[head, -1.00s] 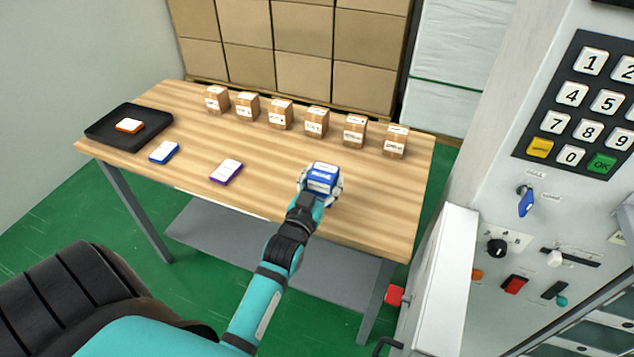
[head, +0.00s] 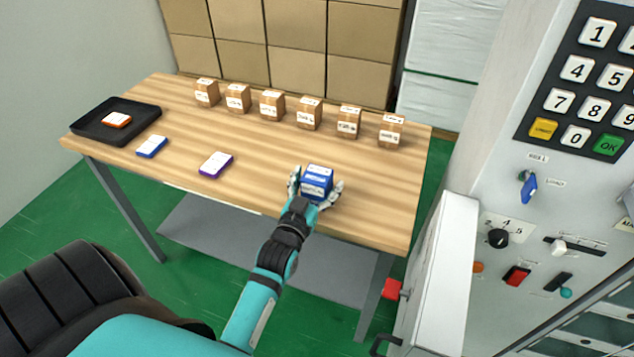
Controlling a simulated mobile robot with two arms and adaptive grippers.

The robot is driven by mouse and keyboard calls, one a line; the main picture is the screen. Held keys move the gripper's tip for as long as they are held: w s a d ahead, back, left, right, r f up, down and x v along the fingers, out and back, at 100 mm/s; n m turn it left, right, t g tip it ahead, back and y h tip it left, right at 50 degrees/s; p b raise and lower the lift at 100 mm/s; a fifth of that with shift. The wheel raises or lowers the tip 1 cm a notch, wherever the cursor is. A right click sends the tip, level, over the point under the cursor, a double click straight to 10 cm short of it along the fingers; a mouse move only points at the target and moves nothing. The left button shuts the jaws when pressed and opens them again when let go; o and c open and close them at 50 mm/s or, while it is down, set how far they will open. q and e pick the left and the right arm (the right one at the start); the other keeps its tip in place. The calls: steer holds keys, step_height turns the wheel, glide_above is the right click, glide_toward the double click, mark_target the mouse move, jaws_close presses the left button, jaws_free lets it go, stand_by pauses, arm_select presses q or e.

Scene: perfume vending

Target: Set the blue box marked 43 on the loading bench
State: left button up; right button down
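The blue box (head: 317,183) with white labels sits upright on the wooden bench (head: 258,189), near its front edge and right of the middle. Its printed number is too small to read. My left gripper (head: 316,190) is at the box from the front, with its fingers spread on either side. A small gap shows between the left finger and the box. The gripper looks open around it. My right gripper is not in view.
Several small brown cartons (head: 309,113) stand in a row along the back. A purple-edged card (head: 216,165), a blue card (head: 152,146) and a black tray (head: 92,133) with an orange card (head: 117,121) lie leftward. A keypad machine (head: 500,180) stands at right.

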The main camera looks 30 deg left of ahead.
arm_select(q)
steer(key=shift+r, duration=0.1)
steer(key=shift+r, duration=0.2)
steer(key=p+v, duration=0.4)
steer(key=v, duration=0.7)
steer(key=s+d+f+m+g+h, duration=0.1)
steer(key=s+d+f+g, duration=0.15)
steer(key=f, duration=0.75)
steer(key=s+d+f+m+g+h, duration=0.15)
steer(key=d+f, duration=0.25)
steer(key=f, duration=0.6)
steer(key=s+d+f+g+h, duration=0.2)
steer(key=s+d+f+g, duration=0.1)
steer(key=f, duration=0.7)
steer(key=s+d+f+m+g, duration=0.1)
steer(key=s+f+g, duration=0.4)
steer(key=s+f, duration=0.65)
steer(key=s+a+f+g, duration=0.2)
steer(key=s+f, duration=0.1)
steer(key=s, duration=0.4)
steer(key=s+a+f+m+g, duration=0.1)
steer(key=s+f, duration=0.3)
steer(key=s, duration=0.4)
steer(key=shift+a+g, duration=0.5)
steer(key=shift+g, duration=0.3)
steer(key=shift+f+m+y, duration=0.1)
steer(key=shift+m+y, duration=0.15)
steer(key=shift+c, duration=0.4)
